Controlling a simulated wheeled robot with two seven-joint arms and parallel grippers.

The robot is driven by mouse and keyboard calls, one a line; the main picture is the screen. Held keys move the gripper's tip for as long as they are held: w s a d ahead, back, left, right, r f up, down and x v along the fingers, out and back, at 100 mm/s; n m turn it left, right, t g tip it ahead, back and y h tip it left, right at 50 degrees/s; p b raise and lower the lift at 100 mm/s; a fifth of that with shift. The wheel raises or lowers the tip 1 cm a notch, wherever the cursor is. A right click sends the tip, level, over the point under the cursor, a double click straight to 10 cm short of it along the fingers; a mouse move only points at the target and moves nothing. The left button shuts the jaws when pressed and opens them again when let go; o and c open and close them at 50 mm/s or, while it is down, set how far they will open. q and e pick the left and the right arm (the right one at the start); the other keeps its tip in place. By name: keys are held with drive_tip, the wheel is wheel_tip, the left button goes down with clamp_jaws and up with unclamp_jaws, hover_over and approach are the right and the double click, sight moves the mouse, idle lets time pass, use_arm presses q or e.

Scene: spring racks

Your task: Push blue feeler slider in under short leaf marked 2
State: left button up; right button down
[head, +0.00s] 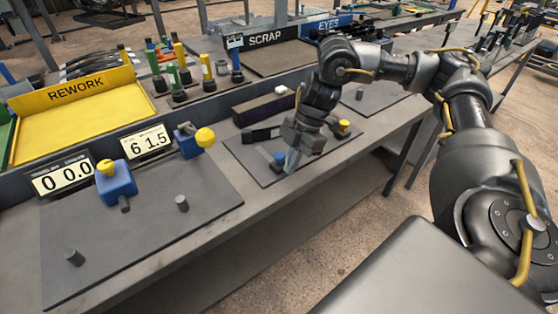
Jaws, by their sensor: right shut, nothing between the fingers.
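My right gripper (291,161) reaches down over the small dark plate (243,160) in the middle of the bench, its fingers shut with nothing seen between them. A small blue piece (279,156), which looks like the blue feeler slider, lies just left of the fingertips; I cannot tell whether they touch. A dark flat piece (261,135) lies behind it on the plate. I cannot make out a leaf marked 2; the gripper hides part of this area. My left gripper is not in view.
A yellow knob (344,126) stands right of the gripper. A dark purple block (263,109) lies behind. At left are a blue fixture (116,180), number displays (62,178) and upright pegs (182,204). The yellow REWORK tray (85,122) and SCRAP tray (268,60) stand behind.

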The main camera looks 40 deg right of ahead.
sight(281, 156)
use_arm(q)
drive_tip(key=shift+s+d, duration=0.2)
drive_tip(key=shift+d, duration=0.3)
use_arm(e)
drive_tip(key=shift+w+p, duration=0.35)
drive_tip(key=shift+w, duration=1.45)
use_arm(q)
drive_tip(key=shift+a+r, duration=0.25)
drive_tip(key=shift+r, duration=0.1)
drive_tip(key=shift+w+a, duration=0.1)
use_arm(e)
drive_tip(key=shift+r, duration=0.15)
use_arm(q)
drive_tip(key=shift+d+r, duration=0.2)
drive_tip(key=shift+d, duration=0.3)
